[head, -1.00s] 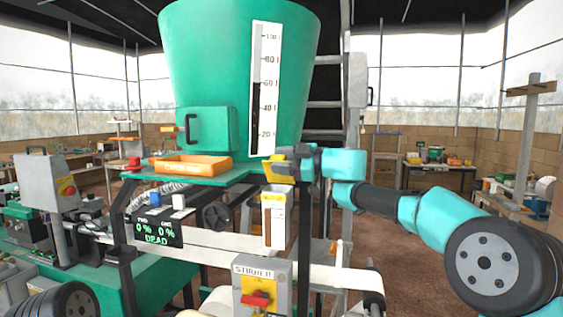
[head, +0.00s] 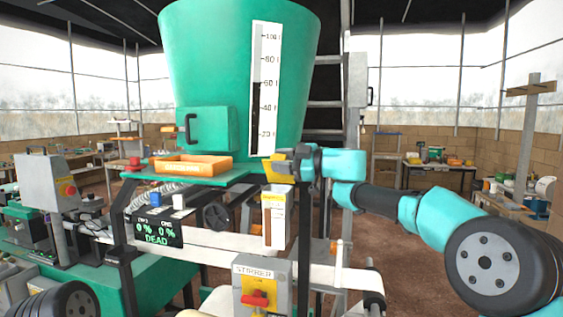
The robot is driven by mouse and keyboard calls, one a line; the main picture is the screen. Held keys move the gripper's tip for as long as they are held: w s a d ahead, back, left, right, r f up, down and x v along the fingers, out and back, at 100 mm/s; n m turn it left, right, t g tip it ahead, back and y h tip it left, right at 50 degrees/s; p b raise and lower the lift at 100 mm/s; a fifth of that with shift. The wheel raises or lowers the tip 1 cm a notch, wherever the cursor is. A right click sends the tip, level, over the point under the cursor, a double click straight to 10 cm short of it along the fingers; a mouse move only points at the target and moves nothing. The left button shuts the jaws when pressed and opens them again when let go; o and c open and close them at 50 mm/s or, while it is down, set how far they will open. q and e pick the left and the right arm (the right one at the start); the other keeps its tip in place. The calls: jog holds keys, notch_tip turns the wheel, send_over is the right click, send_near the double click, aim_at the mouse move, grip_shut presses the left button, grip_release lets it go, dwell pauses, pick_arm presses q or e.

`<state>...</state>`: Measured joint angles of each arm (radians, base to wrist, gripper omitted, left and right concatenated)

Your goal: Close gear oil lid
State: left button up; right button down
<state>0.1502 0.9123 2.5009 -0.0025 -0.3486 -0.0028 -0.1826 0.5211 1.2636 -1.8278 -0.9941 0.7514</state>
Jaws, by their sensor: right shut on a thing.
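My right gripper (head: 284,164) is at the right end of the green shelf under the big green hopper. It is shut on a yellow piece, the gear oil lid (head: 269,171) as far as I can tell, just above a white box with a brown level window (head: 276,218), which looks like the gear oil box. The fingers hide part of the lid, and I cannot tell whether it touches the box. My left gripper is not in view; only a dark wheel-like joint of mine shows at the lower left.
The green hopper (head: 215,60) with its level scale stands behind. An orange tray (head: 190,165) lies on the green shelf to the left. A grey switch box with a red handle (head: 256,299) is below. A display reading DEAD (head: 158,230) is at the left.

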jog(key=shift+s, duration=0.1)
dwell(0.3)
jog(key=shift+s+a+f+n, duration=0.1)
jog(key=shift+s+f+n, duration=0.25)
jog(key=shift+n, duration=0.4)
jog(key=shift+s+a+f+n, duration=0.1)
jog(key=shift+s+n, duration=0.3)
jog(key=shift+n, duration=0.35)
jog(key=shift+s+a+f+n, duration=0.15)
jog(key=shift+s+f+n, duration=0.35)
jog(key=shift+n, duration=0.5)
jog(key=shift+s+a+f+n, duration=0.2)
jog(key=shift+f+n, duration=0.35)
jog(key=shift+n, duration=0.45)
jog(key=shift+s, duration=0.1)
jog(key=c, duration=0.9)
grip_release()
jog(key=shift+f, duration=0.1)
jog(key=shift+o, duration=0.2)
